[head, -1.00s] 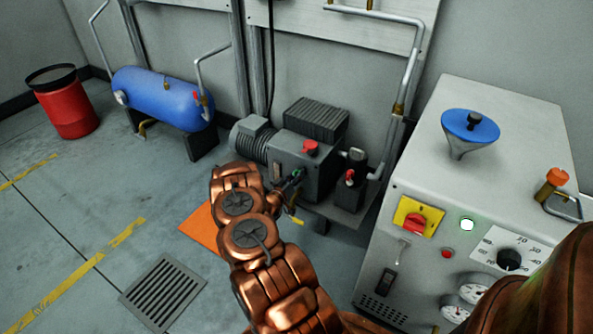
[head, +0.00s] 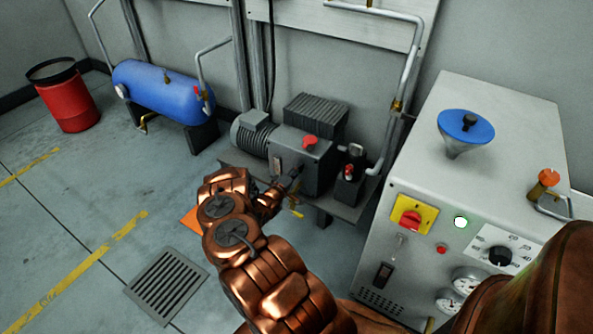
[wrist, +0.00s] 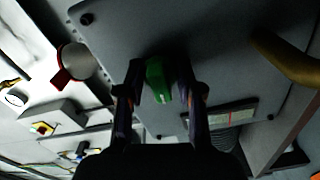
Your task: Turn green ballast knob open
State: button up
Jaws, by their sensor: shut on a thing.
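The green ballast knob (wrist: 157,78) shows in the wrist view, on the grey housing of the pump. My gripper (wrist: 157,95) has one dark finger on each side of the knob and is shut on it. In the head view my gripper (head: 292,181) reaches the near side of the grey pump (head: 312,165). The knob cannot be made out there, hidden by the gripper and arm. How far the knob is turned cannot be told.
A brass handle (head: 296,213) sticks out below my gripper. A red cap (head: 309,142) tops the pump. The control cabinet (head: 420,160) stands close at the right. A blue tank (head: 160,92) is at the back left.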

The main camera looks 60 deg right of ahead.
jog(key=shift+s+n, duration=0.15)
jog(key=shift+n, duration=0.15)
dwell(0.4)
jog(key=o, duration=1.2)
jog(key=shift+c, duration=0.2)
jog(key=shift+a, duration=0.1)
jog(key=shift+w+a, duration=0.2)
jog(key=shift+a, duration=0.05)
jog(key=a, duration=1.1)
jog(key=shift+s+a, duration=0.2)
jog(key=shift+s, duration=0.15)
